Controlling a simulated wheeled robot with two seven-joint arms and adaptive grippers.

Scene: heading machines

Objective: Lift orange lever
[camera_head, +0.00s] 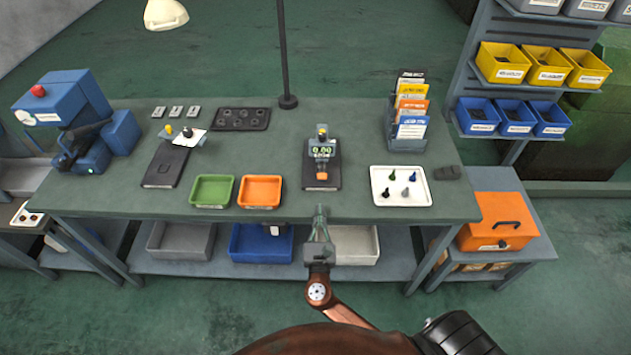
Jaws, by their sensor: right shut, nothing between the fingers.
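The orange lever (322,175) is a small orange piece at the front of a dark fixture (322,152) with green round parts, standing on a black base plate near the middle of the workbench. My right gripper (320,212) is at the bench's front edge, just below the fixture in the picture. Its fingers are together, point toward the fixture and hold nothing. A gap shows between the fingertips and the lever. My left gripper is not in view.
A green tray (211,178) and an orange tray (260,178) lie left of the fixture. A white tray (430,186) with several small pieces lies right. A card rack (407,140) and a lamp pole (284,60) stand behind. A blue machine (75,100) stands far left.

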